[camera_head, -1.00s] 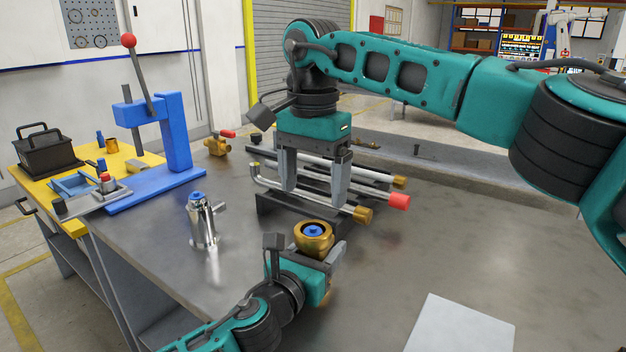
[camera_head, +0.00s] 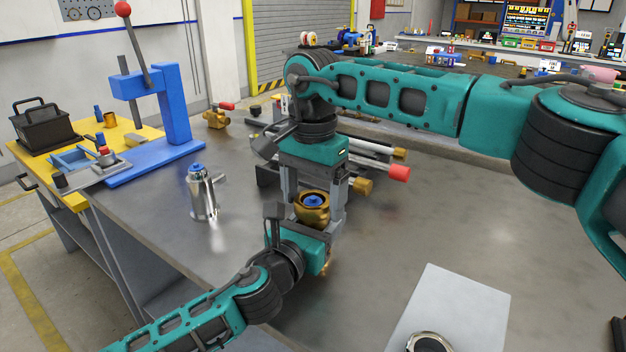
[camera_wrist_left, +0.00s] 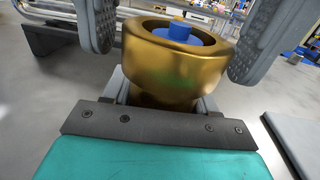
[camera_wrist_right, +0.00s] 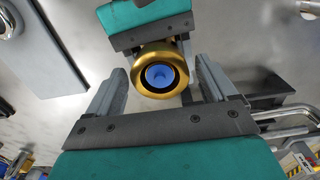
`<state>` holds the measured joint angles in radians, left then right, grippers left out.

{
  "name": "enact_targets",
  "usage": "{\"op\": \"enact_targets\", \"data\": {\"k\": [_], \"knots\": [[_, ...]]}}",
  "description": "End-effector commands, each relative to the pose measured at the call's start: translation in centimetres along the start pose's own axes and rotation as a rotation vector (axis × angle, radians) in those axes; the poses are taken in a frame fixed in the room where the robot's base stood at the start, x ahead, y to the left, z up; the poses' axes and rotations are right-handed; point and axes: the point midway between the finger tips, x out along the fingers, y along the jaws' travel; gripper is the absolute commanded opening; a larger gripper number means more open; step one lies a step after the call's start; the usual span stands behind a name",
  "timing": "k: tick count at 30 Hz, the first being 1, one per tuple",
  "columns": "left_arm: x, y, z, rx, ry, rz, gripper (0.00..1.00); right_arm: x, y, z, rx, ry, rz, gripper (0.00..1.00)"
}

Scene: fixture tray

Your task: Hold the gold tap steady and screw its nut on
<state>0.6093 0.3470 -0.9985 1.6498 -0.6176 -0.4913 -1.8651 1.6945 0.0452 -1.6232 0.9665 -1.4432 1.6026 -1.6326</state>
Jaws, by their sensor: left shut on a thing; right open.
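The gold tap (camera_head: 312,212) stands roughly upright in my left gripper (camera_wrist_left: 165,92), a wide gold collar around its blue core (camera_wrist_left: 178,30). My left gripper is shut on the tap below the collar; its fingers are partly hidden. My right gripper (camera_wrist_right: 160,82) points down over the tap. It is open, with one finger on each side of the gold collar (camera_wrist_right: 160,53). Gaps show between those fingers and the collar in the right wrist view. I cannot tell whether the collar is the nut or part of the tap body.
A silver tap (camera_head: 203,196) with a blue top stands on the table to the left. Pipes with red (camera_head: 399,173) and brass ends lie on a rack behind my right gripper. A grey plate (camera_head: 455,305) with a metal ring (camera_head: 429,343) is at front right.

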Motion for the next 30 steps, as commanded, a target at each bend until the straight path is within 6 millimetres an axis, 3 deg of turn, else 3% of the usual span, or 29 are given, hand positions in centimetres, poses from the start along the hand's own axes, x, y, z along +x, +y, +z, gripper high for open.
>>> {"op": "enact_targets", "data": {"k": [8,26,30], "knots": [[-0.02,0.01,-0.12,0.0,0.002,0.0,0.0,0.13,0.01,-0.01,0.0,0.0,0.0,0.85],[-0.02,0.02,-0.12,0.0,0.002,0.001,0.0,0.08,0.02,-0.02,0.0,0.0,0.0,0.28],[-0.02,0.02,-0.12,0.0,0.002,0.001,0.0,0.08,0.02,-0.02,0.031,0.0,0.0,0.27]]}}
